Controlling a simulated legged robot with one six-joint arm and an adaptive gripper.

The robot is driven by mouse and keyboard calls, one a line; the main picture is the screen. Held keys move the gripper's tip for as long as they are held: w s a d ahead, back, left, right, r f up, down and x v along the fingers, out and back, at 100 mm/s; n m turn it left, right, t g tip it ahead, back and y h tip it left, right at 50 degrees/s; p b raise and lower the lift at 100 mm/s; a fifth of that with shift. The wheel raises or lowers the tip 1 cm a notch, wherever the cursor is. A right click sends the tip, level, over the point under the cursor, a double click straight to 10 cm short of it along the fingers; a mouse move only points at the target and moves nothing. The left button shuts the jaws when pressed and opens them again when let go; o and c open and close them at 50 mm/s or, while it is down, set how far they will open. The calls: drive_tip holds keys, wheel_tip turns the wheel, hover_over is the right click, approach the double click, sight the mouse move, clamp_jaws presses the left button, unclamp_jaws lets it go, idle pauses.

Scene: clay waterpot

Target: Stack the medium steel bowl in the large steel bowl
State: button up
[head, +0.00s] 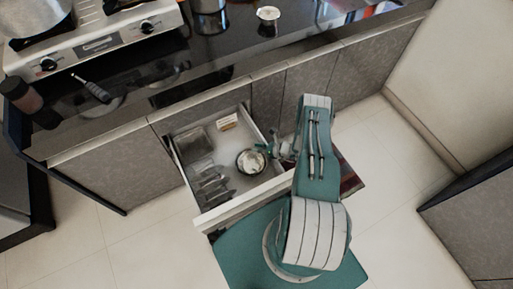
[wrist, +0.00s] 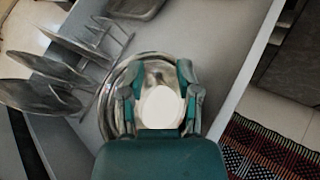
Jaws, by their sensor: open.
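A round steel bowl (head: 251,162) sits in the open drawer, close to its right wall. It also shows in the wrist view as a wide shiny rim (wrist: 118,80) under my gripper, with a bright white round patch inside. The curved edges suggest a smaller bowl nested in a larger one, but I cannot tell for sure. My gripper (wrist: 156,78) is open, its fingers apart over the bowl; in the head view my gripper (head: 270,149) is at the bowl's right edge. Whether the fingers touch the bowl I cannot tell. My palm hides the bowl's near part.
The drawer (head: 232,213) also holds a rack of upright plates (wrist: 55,75) left of the bowl and a tray (head: 194,143) at the back. A small steel container (head: 268,14) stands on the dark counter above. A patterned rug (wrist: 262,150) lies outside the drawer's right wall.

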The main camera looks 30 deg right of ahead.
drive_tip(key=shift+r, duration=0.5)
drive_tip(key=v, duration=1.2)
drive_tip(key=w+a+r+n+g, duration=0.25)
drive_tip(key=r+n, duration=0.25)
drive_tip(key=r, duration=0.7)
drive_tip(key=w+a+r+n+g+h, duration=0.15)
drive_tip(key=a+r+n+g, duration=0.35)
drive_tip(key=r, duration=0.6)
drive_tip(key=w+a+r+n+g+y, duration=0.1)
drive_tip(key=w+a+r+n, duration=0.15)
drive_tip(key=r+n, duration=0.65)
drive_tip(key=s+a+r+n+h, duration=0.2)
drive_tip(key=s+a+r, duration=0.15)
drive_tip(key=r, duration=0.45)
drive_tip(key=s+a+r+n+h, duration=0.3)
drive_tip(key=a+r, duration=0.1)
drive_tip(key=r, duration=0.5)
drive_tip(key=s+a+r+n+t+h, duration=0.2)
drive_tip(key=s+r+n, duration=0.2)
drive_tip(key=s, duration=0.3)
drive_tip(key=s+a+r+n+t+h, duration=0.2)
drive_tip(key=s+r+n, duration=0.2)
drive_tip(key=s, duration=0.3)
drive_tip(key=shift+r, duration=0.35)
